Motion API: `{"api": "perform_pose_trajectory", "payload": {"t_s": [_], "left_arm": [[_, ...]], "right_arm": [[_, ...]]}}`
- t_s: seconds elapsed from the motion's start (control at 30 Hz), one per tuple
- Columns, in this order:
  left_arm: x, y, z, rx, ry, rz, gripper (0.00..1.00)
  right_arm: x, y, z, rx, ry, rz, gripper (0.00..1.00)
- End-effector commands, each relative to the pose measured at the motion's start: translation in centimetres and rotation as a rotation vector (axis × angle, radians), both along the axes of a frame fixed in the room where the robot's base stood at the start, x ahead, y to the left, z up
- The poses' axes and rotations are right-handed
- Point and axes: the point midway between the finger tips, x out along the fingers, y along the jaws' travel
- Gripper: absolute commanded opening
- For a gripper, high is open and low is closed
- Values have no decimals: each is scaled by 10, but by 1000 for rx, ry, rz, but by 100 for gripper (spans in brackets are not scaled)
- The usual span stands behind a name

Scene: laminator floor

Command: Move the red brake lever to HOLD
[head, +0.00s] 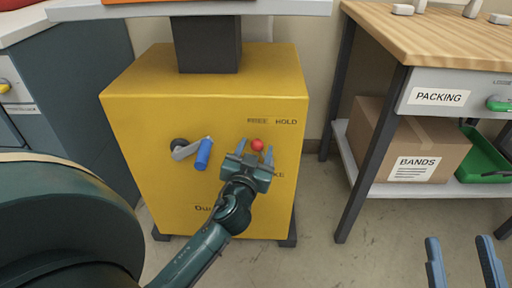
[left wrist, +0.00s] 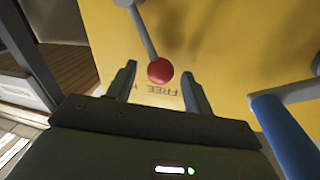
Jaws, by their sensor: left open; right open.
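In the left wrist view the knob (left wrist: 160,71) ends a grey rod (left wrist: 143,30), near the upside-down FREE label (left wrist: 185,104). My left gripper (head: 255,153) is open, its fingers apart on either side of the knob; contact cannot be told. Its fingertips also show in the left wrist view (left wrist: 158,72). In the head view the gripper hides the lever's lower part. My right gripper (head: 463,250) is open and empty at lower right.
A crank with a blue handle (head: 203,154) sticks out of the yellow cabinet (head: 140,110), left of my left gripper. A wooden-topped bench (head: 440,38) stands at right, with a BANDS box (head: 375,130) and a green bin (head: 485,160) on its shelf.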

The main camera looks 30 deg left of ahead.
Motion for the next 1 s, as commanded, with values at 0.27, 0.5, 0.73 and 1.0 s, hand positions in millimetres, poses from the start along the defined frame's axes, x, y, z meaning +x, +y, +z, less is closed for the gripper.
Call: {"api": "perform_pose_trajectory", "payload": {"t_s": [0.27, 0.5, 0.73, 1.0], "left_arm": [[0, 0, 0, 0, 0, 0, 43], [0, 0, 0, 0, 0, 0, 24], [0, 0, 0, 0, 0, 0, 5], [0, 0, 0, 1, 0, 0, 0]], "right_arm": [[0, 0, 0, -1, -1, 1, 47], [0, 0, 0, 0, -1, 1, 47], [0, 0, 0, 0, -1, 1, 47], [0, 0, 0, 0, 0, 1, 47]]}}
